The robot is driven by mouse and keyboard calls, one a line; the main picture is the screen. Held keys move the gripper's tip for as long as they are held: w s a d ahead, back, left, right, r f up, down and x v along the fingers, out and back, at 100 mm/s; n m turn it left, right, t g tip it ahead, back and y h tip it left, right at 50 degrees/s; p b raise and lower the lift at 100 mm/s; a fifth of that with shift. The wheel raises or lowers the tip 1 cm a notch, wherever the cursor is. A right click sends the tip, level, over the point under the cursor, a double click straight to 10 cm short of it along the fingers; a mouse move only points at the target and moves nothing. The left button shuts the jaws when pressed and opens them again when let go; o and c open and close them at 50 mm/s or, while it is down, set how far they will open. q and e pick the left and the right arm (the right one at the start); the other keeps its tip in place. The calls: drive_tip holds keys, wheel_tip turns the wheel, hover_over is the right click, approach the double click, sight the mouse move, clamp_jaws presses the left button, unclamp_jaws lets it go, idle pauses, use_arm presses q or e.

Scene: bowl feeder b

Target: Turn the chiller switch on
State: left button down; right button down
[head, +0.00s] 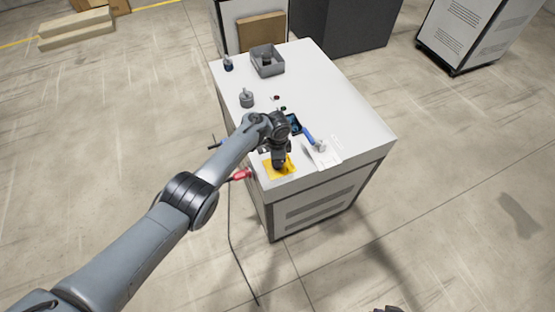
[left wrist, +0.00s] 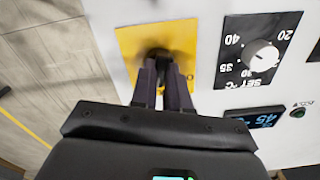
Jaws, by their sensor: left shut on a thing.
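The chiller (head: 335,95) is a white cabinet with a flat top. A yellow plate (head: 269,168) lies near its front left corner and also shows in the left wrist view (left wrist: 186,48). A dark switch (left wrist: 157,53) stands on this plate, mostly hidden by my fingers. My left gripper (head: 280,163) is over the plate, pointing down. In the left wrist view its fingertips (left wrist: 159,62) are close together on the switch. The turn of the switch cannot be told.
Beside the plate are a white temperature knob (left wrist: 262,57), a lit display (left wrist: 263,119) and a green button (left wrist: 297,113). A blue-handled part (head: 309,137) is to the right. A grey bin (head: 267,68) stands farther back. A red fitting (head: 240,174) sticks out at the left side.

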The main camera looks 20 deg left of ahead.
use_arm(q)
drive_tip(key=m+b, duration=0.1)
drive_tip(key=m, duration=0.4)
drive_tip(key=shift+m, duration=0.3)
idle(0.4)
drive_tip(key=c, duration=1.1)
unclamp_jaws()
wheel_tip(320, 180, up, 11)
drive_tip(key=p, duration=0.3)
drive_tip(key=shift+f, duration=0.1)
